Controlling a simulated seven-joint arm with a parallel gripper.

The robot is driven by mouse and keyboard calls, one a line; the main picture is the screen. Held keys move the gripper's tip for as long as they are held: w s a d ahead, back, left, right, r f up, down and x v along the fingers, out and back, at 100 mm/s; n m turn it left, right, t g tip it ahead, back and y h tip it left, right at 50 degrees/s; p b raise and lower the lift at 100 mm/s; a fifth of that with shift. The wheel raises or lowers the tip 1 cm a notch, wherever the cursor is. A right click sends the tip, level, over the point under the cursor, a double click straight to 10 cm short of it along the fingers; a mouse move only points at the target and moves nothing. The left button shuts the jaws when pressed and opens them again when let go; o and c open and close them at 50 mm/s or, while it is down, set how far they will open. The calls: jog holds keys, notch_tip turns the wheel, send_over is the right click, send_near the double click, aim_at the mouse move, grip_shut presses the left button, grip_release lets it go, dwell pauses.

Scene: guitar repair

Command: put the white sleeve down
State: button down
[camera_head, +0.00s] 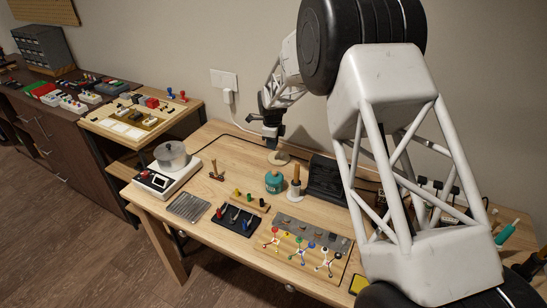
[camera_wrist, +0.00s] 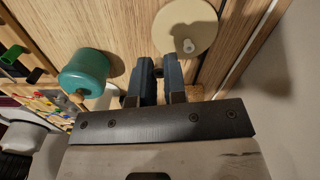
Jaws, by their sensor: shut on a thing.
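My gripper (camera_head: 271,140) hangs above the back of the wooden table, close over a round cream disc (camera_head: 279,158). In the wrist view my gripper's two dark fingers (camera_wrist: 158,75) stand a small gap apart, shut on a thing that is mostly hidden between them. I take it to be the white sleeve, but I cannot make out its shape. In the wrist view the cream disc (camera_wrist: 172,24) lies beyond the fingertips, slightly right, with a small white upright piece (camera_wrist: 188,45) at its middle. Whether that piece is part of the disc I cannot tell.
A teal jar (camera_head: 273,182) and a white holder with a tan stick (camera_head: 295,189) stand in front of the disc. A dark rack (camera_head: 327,178) is to the right. A scale with a metal pot (camera_head: 172,157) stands left.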

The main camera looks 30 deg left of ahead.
aim_at(273, 161)
jog(key=shift+f, duration=1.55)
jog(key=shift+f, duration=0.1)
jog(key=shift+f, duration=1.75)
jog(key=shift+f, duration=0.15)
jog(key=c, duration=1.2)
grip_release()
jog(key=shift+o, duration=0.2)
notch_tip(273, 161, up, 12)
jog(key=shift+r, duration=0.15)
